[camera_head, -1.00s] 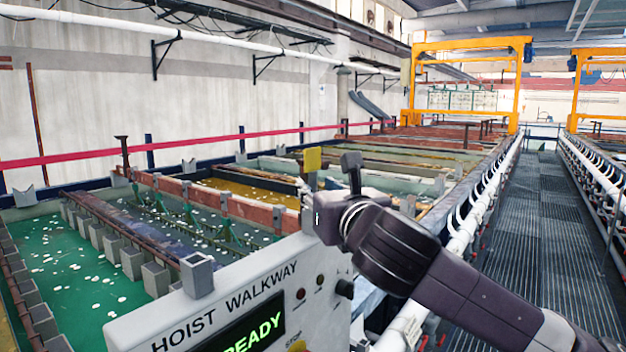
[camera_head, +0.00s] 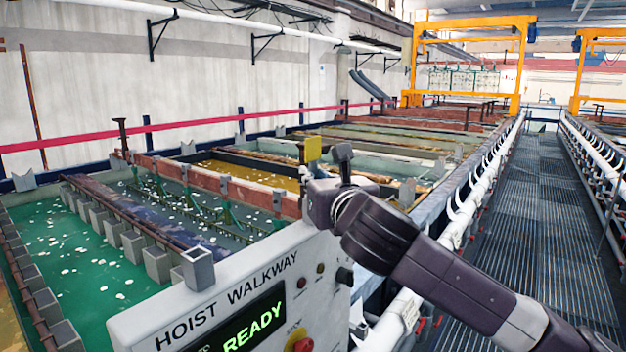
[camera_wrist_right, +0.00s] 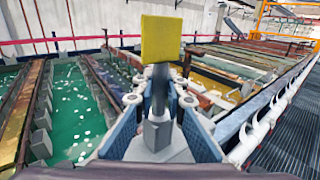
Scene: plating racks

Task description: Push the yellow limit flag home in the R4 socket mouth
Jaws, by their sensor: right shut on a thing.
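The yellow limit flag (camera_head: 313,148) stands upright at the right end of the console top in the head view. In the right wrist view the flag (camera_wrist_right: 161,38) rises on a grey stem between my fingers. My right gripper (camera_head: 322,182) is shut on the flag's lower part; its two blue-grey fingers (camera_wrist_right: 160,104) show on either side of it. A grey block sits low between the fingers; I cannot tell whether it belongs to the flag or a socket. The R4 socket mouth is not identifiable, and the stem's lower end is hidden. My left gripper is out of view.
The grey console (camera_head: 235,300) reads HOIST WALKWAY and READY. An open square grey socket (camera_head: 198,268) stands on its left top. A green tank (camera_head: 75,255) and railed baths lie beyond. The grated walkway (camera_head: 500,235) on the right is clear.

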